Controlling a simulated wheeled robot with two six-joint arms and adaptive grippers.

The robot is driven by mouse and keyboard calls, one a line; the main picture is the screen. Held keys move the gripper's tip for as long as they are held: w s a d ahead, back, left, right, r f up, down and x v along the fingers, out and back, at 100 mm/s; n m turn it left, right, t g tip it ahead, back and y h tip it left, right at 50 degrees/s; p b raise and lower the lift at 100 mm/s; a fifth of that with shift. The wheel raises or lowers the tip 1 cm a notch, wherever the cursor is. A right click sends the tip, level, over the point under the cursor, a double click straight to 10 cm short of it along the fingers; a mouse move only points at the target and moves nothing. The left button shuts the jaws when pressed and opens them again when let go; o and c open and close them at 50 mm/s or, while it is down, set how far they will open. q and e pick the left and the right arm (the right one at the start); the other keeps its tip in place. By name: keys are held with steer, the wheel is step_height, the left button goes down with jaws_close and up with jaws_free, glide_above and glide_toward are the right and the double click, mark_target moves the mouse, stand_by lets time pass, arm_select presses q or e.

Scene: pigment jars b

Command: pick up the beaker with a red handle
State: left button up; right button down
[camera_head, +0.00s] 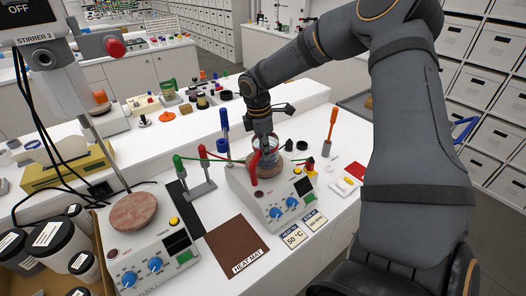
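A clear glass beaker (268,163) with a red handle (252,171) stands on the right-hand stirrer hot plate (270,199), near the middle of the view. The handle is on its left-front side. My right gripper (264,143) points down from above, at the beaker's rim, and covers part of its top. The fingers are small and dark, so I cannot tell whether they touch the glass or whether they are open or shut. My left gripper is not in view.
A second hot plate (143,250) with an empty round top stands at the left. Racks with green, red and blue-handled tools (199,175) flank the beaker. A brown heat mat (236,246) lies in front.

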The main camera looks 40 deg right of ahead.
steer(key=shift+s, duration=0.1)
stand_by(0.5)
steer(key=shift+r, duration=0.1)
step_height(320, 180, up, 9)
steer(key=shift+f+b, duration=0.1)
steer(key=shift+b, duration=0.5)
steer(key=shift+r, duration=0.55)
steer(key=shift+w, duration=0.2)
steer(key=shift+d+f, duration=0.1)
